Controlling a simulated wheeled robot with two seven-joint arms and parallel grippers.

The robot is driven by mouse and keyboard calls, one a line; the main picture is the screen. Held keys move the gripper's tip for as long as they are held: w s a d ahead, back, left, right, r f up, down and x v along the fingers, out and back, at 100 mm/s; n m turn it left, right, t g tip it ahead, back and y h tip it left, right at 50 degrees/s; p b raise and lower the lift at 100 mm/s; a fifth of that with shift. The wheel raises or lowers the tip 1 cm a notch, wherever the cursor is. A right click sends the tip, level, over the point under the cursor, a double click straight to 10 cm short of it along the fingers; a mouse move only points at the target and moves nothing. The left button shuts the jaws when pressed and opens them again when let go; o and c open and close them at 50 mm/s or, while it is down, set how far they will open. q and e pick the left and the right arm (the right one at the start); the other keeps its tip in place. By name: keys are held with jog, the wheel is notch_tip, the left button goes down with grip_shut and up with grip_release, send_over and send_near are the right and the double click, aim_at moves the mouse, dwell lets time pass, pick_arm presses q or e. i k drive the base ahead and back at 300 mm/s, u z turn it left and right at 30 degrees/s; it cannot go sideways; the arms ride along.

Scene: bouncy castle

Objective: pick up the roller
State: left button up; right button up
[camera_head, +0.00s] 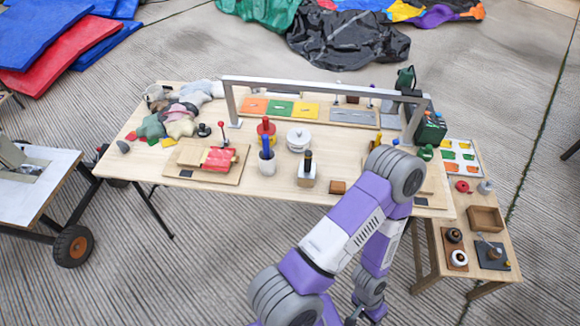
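I cannot clearly make out which item is the roller. A small tool with an orange-brown part (493,253) sits on a dark plate on the side table at the right and may be it, but it is too small to tell. My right arm rises from the bottom, bends in front of the long table and comes back down. Its gripper (354,316) is only partly visible as dark parts at the bottom edge, well below and left of the side table. Its fingers cannot be made out. My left gripper is not in view.
The side table (440,235) holds a wooden tray (486,219) and small jars. A wheeled cart (40,185) stands left. The front floor is clear.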

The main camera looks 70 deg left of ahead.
aim_at(307, 169)
jog(key=u, duration=1.5)
